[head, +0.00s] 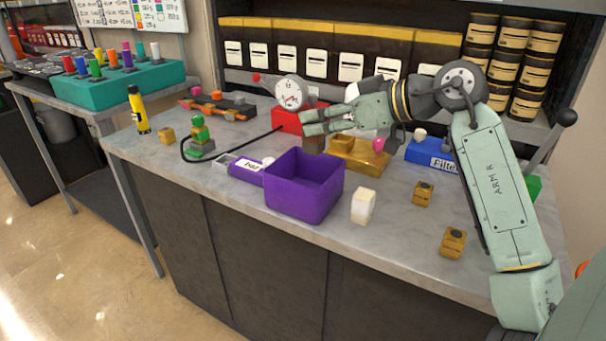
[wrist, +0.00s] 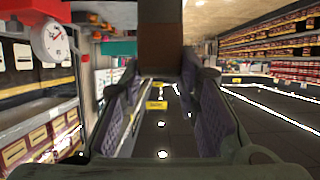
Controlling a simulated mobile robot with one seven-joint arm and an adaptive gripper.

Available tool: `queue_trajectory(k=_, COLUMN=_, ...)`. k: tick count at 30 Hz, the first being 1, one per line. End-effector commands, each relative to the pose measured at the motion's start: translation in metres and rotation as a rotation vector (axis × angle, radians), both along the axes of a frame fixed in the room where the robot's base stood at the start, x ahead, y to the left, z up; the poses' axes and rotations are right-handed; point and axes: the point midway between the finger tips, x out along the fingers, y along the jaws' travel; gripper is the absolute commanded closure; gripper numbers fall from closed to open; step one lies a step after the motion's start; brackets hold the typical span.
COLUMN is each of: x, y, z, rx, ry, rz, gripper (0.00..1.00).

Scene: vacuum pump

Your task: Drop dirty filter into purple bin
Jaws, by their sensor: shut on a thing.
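The purple bin (head: 290,205) stands open near the front edge of the bench, and I see no filter in it. My gripper (head: 315,124) is raised above the bench, behind the bin in the head view. It is shut on a brown block, the dirty filter (head: 314,144), which hangs below the fingers. In the wrist view the dirty filter (wrist: 160,48) sits between the fingertips (wrist: 160,75). The bin is not clearly visible in the wrist view.
A white block (head: 362,206) stands right of the bin. A red device with a dial gauge (head: 289,93), a gold base (head: 360,155), a blue filter box (head: 430,153) and small gold blocks (head: 423,194) lie around. A black hose runs left of the bin.

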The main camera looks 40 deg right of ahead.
Motion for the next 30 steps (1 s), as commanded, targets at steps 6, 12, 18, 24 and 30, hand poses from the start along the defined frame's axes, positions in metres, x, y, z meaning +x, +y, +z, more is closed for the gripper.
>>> queue_trajectory(k=6, x=0.000, y=0.000, z=-0.005, rx=0.000, ry=-0.001, rz=0.000, gripper=0.99)
queue_trajectory(k=12, x=0.000, y=0.000, z=-0.025, rx=0.000, ry=-0.001, rz=0.000, gripper=0.99)
queue_trajectory(k=18, x=0.000, y=0.000, z=-0.049, rx=0.001, ry=-0.002, rz=0.000, gripper=0.99)
queue_trajectory(k=24, x=0.000, y=0.000, z=-0.061, rx=0.001, ry=-0.002, rz=0.000, gripper=0.99)
queue_trajectory(k=30, x=0.000, y=0.000, z=-0.060, rx=0.000, ry=-0.001, rz=0.000, gripper=0.99)
